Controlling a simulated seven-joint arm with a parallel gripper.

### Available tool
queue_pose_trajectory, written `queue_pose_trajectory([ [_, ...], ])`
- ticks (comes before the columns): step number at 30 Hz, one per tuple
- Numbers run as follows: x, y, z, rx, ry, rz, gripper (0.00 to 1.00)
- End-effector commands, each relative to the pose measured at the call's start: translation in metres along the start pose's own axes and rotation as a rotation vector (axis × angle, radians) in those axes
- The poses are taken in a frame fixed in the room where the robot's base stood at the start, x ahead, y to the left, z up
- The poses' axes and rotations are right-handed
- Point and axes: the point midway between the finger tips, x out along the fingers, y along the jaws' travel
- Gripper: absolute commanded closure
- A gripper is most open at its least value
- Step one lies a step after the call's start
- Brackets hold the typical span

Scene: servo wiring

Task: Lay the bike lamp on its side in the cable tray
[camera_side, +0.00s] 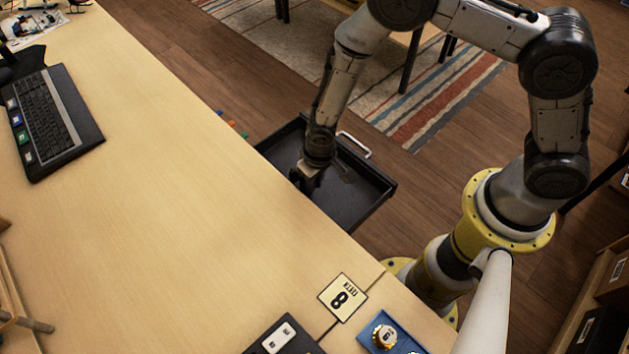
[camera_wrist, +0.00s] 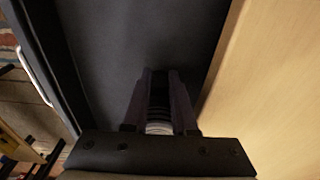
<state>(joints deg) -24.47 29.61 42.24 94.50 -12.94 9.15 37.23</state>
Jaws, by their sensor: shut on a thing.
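The cable tray (camera_side: 365,190) appears to be the black, shallow, open drawer with a silver handle beside the desk edge. In the wrist view its dark floor (camera_wrist: 100,40) fills the middle. My gripper (camera_side: 303,182) points down at the tray's near side, close to the desk edge. In the wrist view my gripper (camera_wrist: 160,85) is shut on a dark, ribbed thing with a pale end, which appears to be the bike lamp (camera_wrist: 159,112). The fingers hide much of it. I cannot tell whether it touches the tray floor.
The wooden desk (camera_side: 180,170) borders the tray, with its edge close to my gripper. The tray's handle (camera_side: 355,145) is on its far side. A keyboard (camera_side: 50,120) lies at left.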

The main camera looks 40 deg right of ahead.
Motion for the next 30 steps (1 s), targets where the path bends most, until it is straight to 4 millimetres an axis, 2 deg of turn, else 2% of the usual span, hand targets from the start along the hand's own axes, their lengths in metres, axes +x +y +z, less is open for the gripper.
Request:
queue_pose_trajectory([
  [29,0.012,0.000,0.001,0.000,0.001,0.000,1.00],
  [30,0.013,0.000,0.001,0.000,0.001,0.000,0.73],
])
